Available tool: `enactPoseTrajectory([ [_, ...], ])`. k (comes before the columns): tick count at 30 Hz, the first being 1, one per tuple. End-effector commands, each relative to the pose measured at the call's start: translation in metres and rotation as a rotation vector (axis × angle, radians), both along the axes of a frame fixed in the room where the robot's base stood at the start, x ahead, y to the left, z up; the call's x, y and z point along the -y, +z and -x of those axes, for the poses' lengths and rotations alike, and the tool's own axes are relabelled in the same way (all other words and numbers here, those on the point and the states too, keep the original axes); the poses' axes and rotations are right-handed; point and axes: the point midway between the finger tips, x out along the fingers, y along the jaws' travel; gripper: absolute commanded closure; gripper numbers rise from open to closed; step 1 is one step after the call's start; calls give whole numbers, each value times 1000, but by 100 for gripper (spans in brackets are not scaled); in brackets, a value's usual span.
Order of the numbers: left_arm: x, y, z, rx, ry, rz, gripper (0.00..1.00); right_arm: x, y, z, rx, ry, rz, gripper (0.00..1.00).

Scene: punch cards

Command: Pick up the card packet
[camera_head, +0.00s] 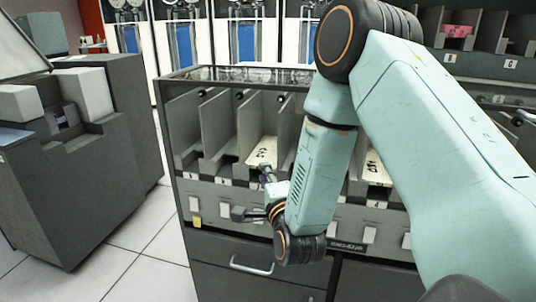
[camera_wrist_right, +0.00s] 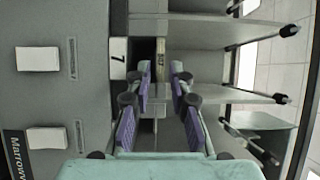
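A cream card packet (camera_head: 263,150) with dark marks lies in a pocket of the grey card sorter (camera_head: 215,245), just beyond my right gripper. A second cream packet (camera_head: 374,166) lies in a pocket further right, partly hidden by my right arm. My right gripper (camera_head: 252,192) is at the front of the pockets with its fingers spread and nothing visibly held. In the right wrist view the open gripper (camera_wrist_right: 161,80) has purple finger pads on both sides of a narrow, dark-marked strip (camera_wrist_right: 160,62); I cannot tell whether this is the packet's edge. My left gripper is out of view.
Grey dividers (camera_head: 217,125) separate the pockets, and their rods project into the right wrist view (camera_wrist_right: 288,98). A dark grey machine (camera_head: 85,165) stands at the left, with white floor tiles (camera_head: 150,240) between. More pockets (camera_head: 462,45) are at the upper right.

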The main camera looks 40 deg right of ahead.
Motion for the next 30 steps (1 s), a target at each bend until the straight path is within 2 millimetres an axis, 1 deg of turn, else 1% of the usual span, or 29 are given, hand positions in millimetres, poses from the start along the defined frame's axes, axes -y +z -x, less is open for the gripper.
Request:
enactPoseTrajectory([
  [1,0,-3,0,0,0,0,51,3,0,-9,5,-1,1,79],
  [3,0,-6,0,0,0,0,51,7,0,-20,3,0,2,79],
  [6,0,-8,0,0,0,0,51,10,0,-32,3,0,2,79],
  [9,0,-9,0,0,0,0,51,12,1,-40,5,1,3,79],
  [16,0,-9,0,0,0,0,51,12,1,-42,1,2,3,79],
  [24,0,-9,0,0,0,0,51,12,0,-41,-1,3,2,100],
  [30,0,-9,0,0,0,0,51,12,0,-41,-1,3,2,100],
])
